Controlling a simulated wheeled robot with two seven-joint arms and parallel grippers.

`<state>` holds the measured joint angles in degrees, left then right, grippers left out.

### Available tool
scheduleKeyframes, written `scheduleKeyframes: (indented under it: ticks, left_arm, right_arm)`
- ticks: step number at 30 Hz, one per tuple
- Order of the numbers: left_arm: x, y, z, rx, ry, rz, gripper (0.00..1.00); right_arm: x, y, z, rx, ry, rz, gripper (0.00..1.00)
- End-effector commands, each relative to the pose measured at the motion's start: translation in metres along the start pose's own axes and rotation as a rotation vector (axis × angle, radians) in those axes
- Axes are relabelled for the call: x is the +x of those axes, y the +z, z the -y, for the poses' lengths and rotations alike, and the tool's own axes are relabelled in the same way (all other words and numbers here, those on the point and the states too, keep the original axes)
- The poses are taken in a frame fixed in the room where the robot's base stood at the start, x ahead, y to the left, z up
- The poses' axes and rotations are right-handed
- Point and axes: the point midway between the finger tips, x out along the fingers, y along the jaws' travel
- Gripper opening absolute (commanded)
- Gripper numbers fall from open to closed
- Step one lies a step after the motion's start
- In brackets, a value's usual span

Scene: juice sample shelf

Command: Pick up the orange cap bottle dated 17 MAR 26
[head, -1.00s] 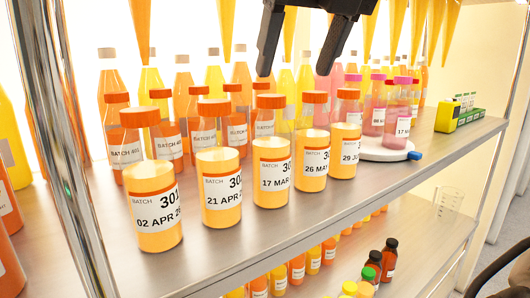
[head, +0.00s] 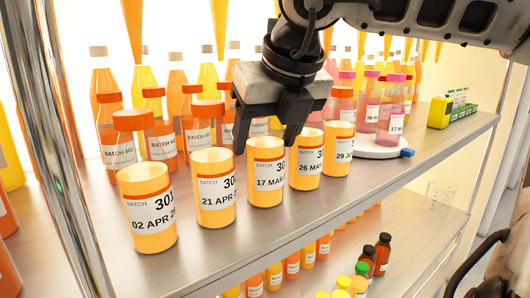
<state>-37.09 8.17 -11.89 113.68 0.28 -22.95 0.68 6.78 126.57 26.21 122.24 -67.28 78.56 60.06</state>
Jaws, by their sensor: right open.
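The orange cap bottle labelled 17 MAR (head: 265,192) stands upright in the middle of the front row on the upper shelf. The end of its date is cut off by the bottle's curve. My left gripper is not in view.
Similar bottles 02 APR (head: 150,210) and 21 APR (head: 213,190) stand to the left, and 26 MAY (head: 306,165) and 29 JU (head: 338,150) to the right, close by. Taller bottles stand behind. A white round device (head: 380,150) holds pink bottles. The front shelf strip (head: 290,225) is clear.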

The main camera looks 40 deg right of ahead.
Motion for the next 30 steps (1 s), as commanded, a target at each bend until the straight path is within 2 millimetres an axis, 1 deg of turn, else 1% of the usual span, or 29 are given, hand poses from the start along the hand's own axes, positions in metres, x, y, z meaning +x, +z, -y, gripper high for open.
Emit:
scheduleKeyframes:
  ticks: [3,4,5,6,8,9,17,22,26,29,30]
  left_arm:
    - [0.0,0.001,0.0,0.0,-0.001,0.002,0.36]
    - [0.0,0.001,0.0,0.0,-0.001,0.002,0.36]
    - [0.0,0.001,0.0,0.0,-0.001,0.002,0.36]
    - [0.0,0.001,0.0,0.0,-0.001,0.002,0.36]
    - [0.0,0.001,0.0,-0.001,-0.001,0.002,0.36]
    - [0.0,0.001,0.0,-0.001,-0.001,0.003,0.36]
    - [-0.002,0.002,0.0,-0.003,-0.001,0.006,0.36]
    - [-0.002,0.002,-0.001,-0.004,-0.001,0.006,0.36]
    - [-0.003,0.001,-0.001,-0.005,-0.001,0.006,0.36]
    - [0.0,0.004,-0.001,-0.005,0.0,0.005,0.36]
    - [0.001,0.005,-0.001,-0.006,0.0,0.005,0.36]
  right_arm:
    - [0.0,0.0,0.0,0.0,0.0,0.0,0.63]
    - [0.0,0.0,0.0,0.0,0.0,0.0,0.6]
    - [0.0,0.0,0.0,0.0,0.0,0.0,0.52]
    - [0.0,0.0,0.0,0.0,0.0,0.0,0.41]
    - [0.0,0.0,0.0,0.0,0.0,0.0,0.24]
    - [0.0,0.0,0.0,0.0,0.0,0.001,0.21]
    - [-0.002,0.001,0.0,0.0,0.0,0.003,0.21]
    - [-0.011,0.007,0.0,0.001,-0.002,0.005,0.21]
    - [-0.028,0.017,0.0,0.002,-0.001,0.007,0.21]
    - [-0.051,0.013,0.005,0.002,0.001,0.012,0.21]
    - [-0.062,0.011,0.008,0.003,0.002,0.013,0.21]
